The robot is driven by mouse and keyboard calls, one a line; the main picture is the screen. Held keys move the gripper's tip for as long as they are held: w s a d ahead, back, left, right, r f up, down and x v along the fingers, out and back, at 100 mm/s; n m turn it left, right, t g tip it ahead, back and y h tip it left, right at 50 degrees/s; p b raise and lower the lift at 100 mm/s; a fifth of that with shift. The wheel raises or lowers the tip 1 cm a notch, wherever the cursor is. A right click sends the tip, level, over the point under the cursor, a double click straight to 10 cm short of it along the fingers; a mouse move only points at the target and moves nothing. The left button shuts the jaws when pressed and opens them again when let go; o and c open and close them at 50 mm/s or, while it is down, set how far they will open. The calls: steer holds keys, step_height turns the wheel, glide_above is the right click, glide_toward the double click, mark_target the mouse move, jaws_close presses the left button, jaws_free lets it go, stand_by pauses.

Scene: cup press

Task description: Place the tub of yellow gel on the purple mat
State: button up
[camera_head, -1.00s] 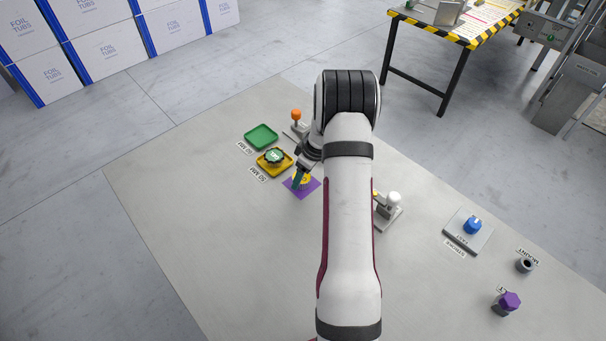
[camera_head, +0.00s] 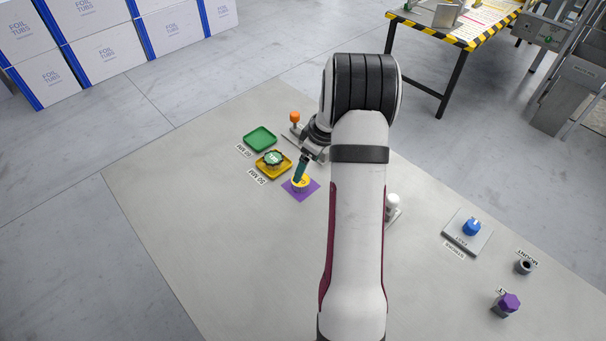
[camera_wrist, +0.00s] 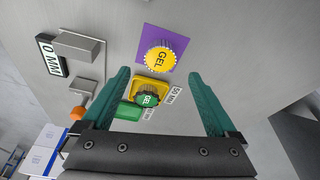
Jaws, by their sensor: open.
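The tub of yellow gel (camera_wrist: 160,58) stands on the purple mat (camera_wrist: 181,35), with its lid marked GEL facing up. In the head view the tub (camera_head: 300,182) is on the purple mat (camera_head: 313,190), partly covered by my gripper (camera_head: 302,172). In the wrist view my gripper (camera_wrist: 160,103) is open, its teal fingers wide apart. The tub is beyond the fingertips and not between them.
A yellow tray (camera_head: 261,173) holds a green-lidded gel tub (camera_head: 274,157), near the 50 MM label. An empty-looking green tray (camera_head: 261,138) lies behind it. An orange-knobbed device (camera_head: 295,118) stands close by. The table's left front is clear.

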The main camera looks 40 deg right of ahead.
steer(key=v, duration=0.5)
steer(key=s+a+r+m, duration=0.1)
steer(key=a+r, duration=0.2)
steer(key=a, duration=0.4)
steer(key=s+a+r+m+g+y, duration=0.1)
steer(key=s+a+r, duration=0.15)
steer(key=a, duration=0.45)
steer(key=s+a+r+m, duration=0.1)
steer(key=a+r, duration=0.3)
steer(key=a, duration=0.3)
steer(key=s+a+m+g, duration=0.1)
steer(key=s+a+m, duration=0.1)
steer(key=s+a, duration=0.4)
steer(key=s+a+m+g, duration=0.1)
steer(key=s+a+m, duration=0.2)
steer(key=s+a, duration=0.3)
steer(key=s, duration=0.5)
steer(key=shift+s+a, duration=0.3)
steer(key=shift+a, duration=0.05)
steer(key=shift+f, duration=0.1)
